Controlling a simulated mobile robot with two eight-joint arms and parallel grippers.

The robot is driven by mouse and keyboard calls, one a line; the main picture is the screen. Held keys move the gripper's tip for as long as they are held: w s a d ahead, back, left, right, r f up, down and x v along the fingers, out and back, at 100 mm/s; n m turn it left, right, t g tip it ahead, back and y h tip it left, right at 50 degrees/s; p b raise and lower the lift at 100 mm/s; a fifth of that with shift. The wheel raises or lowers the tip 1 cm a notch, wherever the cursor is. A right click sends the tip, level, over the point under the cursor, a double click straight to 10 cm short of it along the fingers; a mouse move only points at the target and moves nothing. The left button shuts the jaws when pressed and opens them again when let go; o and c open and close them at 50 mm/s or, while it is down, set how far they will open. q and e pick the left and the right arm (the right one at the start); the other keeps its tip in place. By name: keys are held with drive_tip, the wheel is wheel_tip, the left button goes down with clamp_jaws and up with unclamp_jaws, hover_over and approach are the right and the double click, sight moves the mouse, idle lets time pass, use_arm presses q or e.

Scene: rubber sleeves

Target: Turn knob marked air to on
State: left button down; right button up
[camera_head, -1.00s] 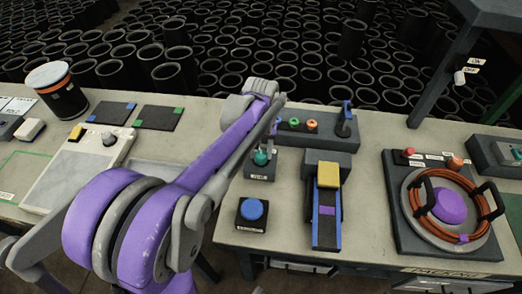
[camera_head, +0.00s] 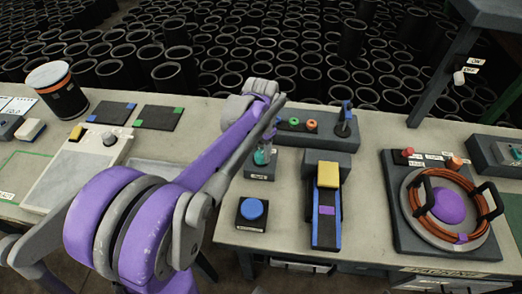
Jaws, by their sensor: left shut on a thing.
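The teal knob (camera_head: 261,157) stands on a small dark block with a white label (camera_head: 257,177) in the middle of the bench. The label is too small to read clearly. My left arm reaches in from the left, and its gripper (camera_head: 268,146) is down at this knob, shut on it. The arm and wrist partly hide the fingers and the knob, so the knob's exact angle cannot be told. My right gripper is not in view.
A blue button (camera_head: 252,209) sits just in front of the knob. A dark panel with small green and orange knobs (camera_head: 311,126) is behind right. A blue-railed fixture with a yellow block (camera_head: 328,174) and a coiled orange hose (camera_head: 438,228) stand to the right.

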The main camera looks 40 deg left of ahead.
sight(261, 154)
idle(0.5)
use_arm(q)
drive_tip(key=shift+c, duration=1.7)
unclamp_jaws()
drive_tip(key=shift+r, duration=0.1)
wheel_tip(261, 154, up, 11)
drive_tip(key=shift+p, duration=0.4)
drive_tip(key=shift+f, duration=0.25)
